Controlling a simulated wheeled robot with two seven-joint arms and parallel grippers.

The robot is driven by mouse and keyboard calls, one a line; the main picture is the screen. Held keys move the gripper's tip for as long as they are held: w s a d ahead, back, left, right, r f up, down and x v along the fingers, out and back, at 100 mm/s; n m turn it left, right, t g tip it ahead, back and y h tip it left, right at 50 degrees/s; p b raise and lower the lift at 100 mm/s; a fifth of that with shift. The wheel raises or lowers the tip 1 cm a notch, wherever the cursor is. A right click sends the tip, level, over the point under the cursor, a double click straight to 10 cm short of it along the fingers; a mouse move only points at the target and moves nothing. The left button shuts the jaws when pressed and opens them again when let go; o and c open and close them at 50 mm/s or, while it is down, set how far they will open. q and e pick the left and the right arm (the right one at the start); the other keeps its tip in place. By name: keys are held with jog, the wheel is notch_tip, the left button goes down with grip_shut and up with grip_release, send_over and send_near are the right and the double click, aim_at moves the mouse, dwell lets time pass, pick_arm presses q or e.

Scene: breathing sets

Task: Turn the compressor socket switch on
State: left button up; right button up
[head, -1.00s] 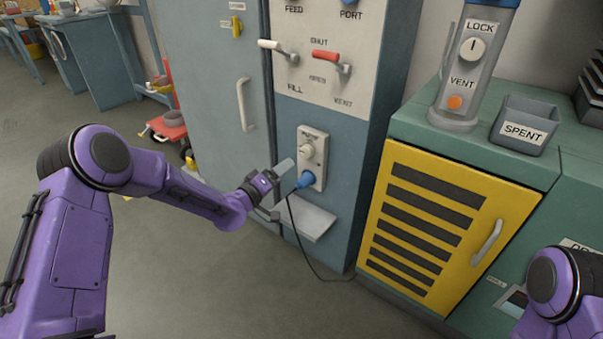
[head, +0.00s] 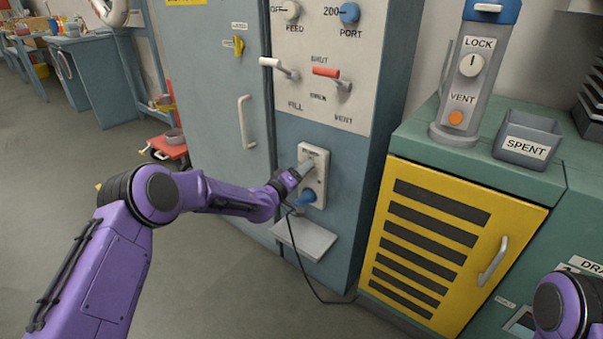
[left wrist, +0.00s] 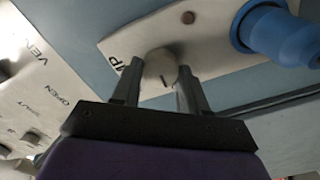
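The compressor socket (head: 321,192) is a pale plate on the blue-grey cabinet front, with a blue plug (head: 304,197) in its lower part. My left gripper (head: 306,168) is at the upper part of the plate and hides the switch in the head view. In the left wrist view the switch is a round off-white knob (left wrist: 160,67) with a dark mark. The left gripper's two fingers (left wrist: 157,78) stand apart on either side of the knob; I cannot tell whether they touch it. The blue plug also shows in the left wrist view (left wrist: 278,36). My right gripper is out of view.
A small grey shelf (head: 304,238) juts out below the socket, and a black cable hangs from the plug. White (head: 279,68) and red (head: 331,74) levers stick out above. A yellow louvred door (head: 440,240) stands to the right.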

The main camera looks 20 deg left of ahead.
pick_arm(q)
jog(key=shift+c, duration=1.1)
jog(key=shift+m, duration=0.3)
jog(key=m, duration=0.3)
jog(key=shift+m, duration=0.3)
jog(key=m, duration=0.4)
jog(key=shift+m+b, duration=0.3)
jog(key=m+b, duration=0.1)
jog(key=m, duration=0.3)
jog(key=shift+f, duration=0.1)
jog(key=m+b, duration=0.1)
jog(key=m, duration=0.4)
